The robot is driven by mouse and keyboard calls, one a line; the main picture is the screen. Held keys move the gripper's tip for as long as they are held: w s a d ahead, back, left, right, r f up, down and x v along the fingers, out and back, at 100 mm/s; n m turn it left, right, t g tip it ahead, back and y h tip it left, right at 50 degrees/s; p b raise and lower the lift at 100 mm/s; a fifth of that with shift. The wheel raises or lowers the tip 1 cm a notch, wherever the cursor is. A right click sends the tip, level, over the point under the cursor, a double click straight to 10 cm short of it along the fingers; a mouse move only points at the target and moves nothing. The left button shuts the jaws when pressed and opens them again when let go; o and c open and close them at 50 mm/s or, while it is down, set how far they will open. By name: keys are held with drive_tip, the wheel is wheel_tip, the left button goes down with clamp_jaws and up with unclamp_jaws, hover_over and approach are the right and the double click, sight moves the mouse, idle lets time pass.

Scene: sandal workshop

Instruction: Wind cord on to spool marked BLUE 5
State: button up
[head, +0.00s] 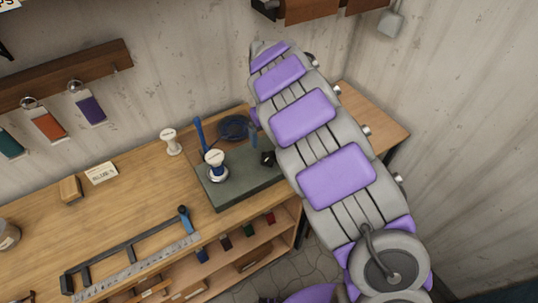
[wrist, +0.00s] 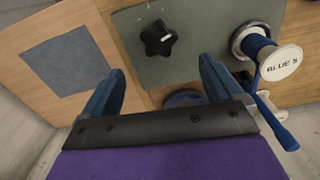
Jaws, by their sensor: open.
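The spool marked BLUE 5 (wrist: 282,63) sits on a winder on the green base plate (wrist: 205,25), with blue on its core; it also shows in the head view (head: 215,157). A blue handle (wrist: 276,122) stands beside it. A black star knob (wrist: 158,38) is on the plate. A dark blue round thing, perhaps the cord supply (head: 233,127), is at the back of the plate and partly hidden by my gripper in the wrist view. My gripper (wrist: 158,88) is open, nothing between its blue fingers, left of the spool. My arm mostly hides it in the head view.
A second white spool (head: 171,141) stands on the bench behind the plate. A card (head: 101,173), wooden block (head: 70,189), metal ruler (head: 140,266) and dark bar tool (head: 125,250) lie to the left. Colour tags hang from a wall rail (head: 65,75). Bare bench lies between.

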sight(268, 157)
wheel_tip(268, 157, down, 10)
drive_tip(key=shift+b, duration=0.55)
drive_tip(key=shift+c, duration=0.3)
drive_tip(key=c, duration=1)
drive_tip(key=shift+m, duration=0.4)
